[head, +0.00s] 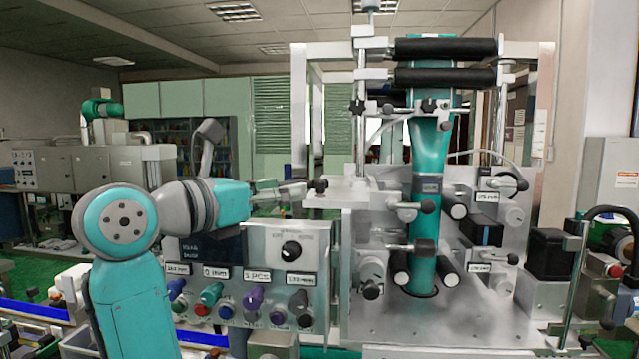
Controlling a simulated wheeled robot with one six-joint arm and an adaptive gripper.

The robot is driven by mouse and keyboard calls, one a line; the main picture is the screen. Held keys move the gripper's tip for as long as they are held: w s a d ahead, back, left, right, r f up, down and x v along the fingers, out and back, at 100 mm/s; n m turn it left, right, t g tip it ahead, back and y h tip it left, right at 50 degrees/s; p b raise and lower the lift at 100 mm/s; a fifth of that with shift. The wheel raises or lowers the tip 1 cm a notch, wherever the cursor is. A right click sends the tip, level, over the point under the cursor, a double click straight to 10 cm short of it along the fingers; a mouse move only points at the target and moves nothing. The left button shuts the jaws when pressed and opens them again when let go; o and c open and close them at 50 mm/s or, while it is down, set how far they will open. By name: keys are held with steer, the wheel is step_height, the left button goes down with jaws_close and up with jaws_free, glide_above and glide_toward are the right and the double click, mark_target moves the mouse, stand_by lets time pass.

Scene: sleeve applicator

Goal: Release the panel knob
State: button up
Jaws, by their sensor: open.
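The grey control panel (262,243) stands left of the machine. A black round knob (291,250) with a white mark sits on its upper right face. My gripper (291,190) is grey, at the end of my teal arm, and points right above the panel. It is open, and I see nothing held in it. It appears above the panel knob, apart from it in the picture. A small black knob (320,186) on the machine's side plate is just right of the fingertips; I cannot tell whether they touch.
The sleeve machine (400,320) with black rollers (445,48) and a teal sleeve (431,150) fills the right. Several coloured knobs and buttons, including a purple knob (253,299), line the panel's lower edge.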

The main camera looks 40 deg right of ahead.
mark_target(314, 184)
steer(key=d, duration=0.9)
steer(key=shift+w+d, duration=0.2)
steer(key=shift+w, duration=0.1)
jaws_close()
